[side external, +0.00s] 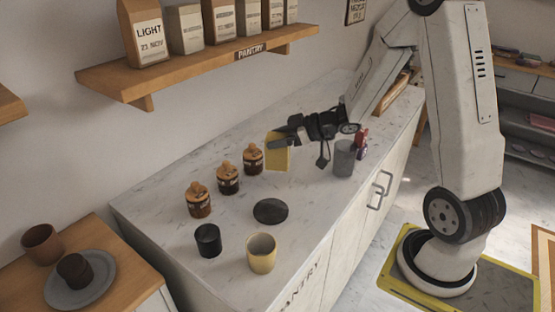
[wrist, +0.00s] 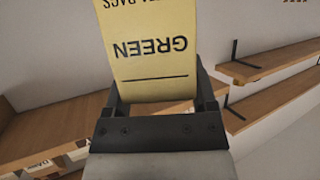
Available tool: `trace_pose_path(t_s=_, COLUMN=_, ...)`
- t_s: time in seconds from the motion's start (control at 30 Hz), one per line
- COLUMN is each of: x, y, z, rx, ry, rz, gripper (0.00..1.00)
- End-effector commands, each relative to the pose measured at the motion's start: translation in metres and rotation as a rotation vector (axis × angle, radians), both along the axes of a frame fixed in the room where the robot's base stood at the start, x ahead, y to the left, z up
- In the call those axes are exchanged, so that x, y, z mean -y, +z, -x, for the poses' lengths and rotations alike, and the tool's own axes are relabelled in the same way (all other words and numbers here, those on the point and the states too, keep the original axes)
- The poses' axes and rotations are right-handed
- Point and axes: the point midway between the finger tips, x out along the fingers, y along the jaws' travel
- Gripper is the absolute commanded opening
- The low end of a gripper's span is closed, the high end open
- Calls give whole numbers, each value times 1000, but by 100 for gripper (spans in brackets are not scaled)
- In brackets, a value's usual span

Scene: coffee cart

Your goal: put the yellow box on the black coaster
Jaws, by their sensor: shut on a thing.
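The yellow box (side external: 277,152) is held by my gripper (side external: 282,142) above the back part of the marble counter. In the wrist view the yellow box (wrist: 152,50) shows the word GREEN upside down, and my gripper (wrist: 163,100) has a finger on each side of it. The black coaster (side external: 270,211) is a flat round disc lying on the counter, nearer the camera than the box. Nothing is seen on top of it, and the box is apart from it. The coaster is not seen in the wrist view.
Several brown jars (side external: 228,180) stand in a row left of the coaster. A black cup (side external: 208,241) and a cream cup (side external: 261,254) stand in front of it. A grey canister (side external: 343,158) and a red bottle (side external: 362,142) are right of my gripper. A wall shelf (side external: 205,65) hangs above.

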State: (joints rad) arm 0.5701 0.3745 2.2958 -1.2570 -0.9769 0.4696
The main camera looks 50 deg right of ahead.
Motion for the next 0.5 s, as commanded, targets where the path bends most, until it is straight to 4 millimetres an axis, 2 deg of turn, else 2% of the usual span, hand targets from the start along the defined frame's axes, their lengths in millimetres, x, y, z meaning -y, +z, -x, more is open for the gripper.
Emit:
trace_pose_path(t_s=0.03, x=-15, y=0, z=4, rx=0, ry=58, rz=0, gripper=13)
trace_pose_path(t_s=0.2, x=-52, y=-2, z=18, rx=-3, ry=224, rz=-5, gripper=13)
trace_pose_path(t_s=0.33, x=-68, y=-3, z=27, rx=-7, ry=299, rz=-9, gripper=13)
trace_pose_path(t_s=0.5, x=-74, y=-3, z=30, rx=-9, ry=331, rz=-12, gripper=13)
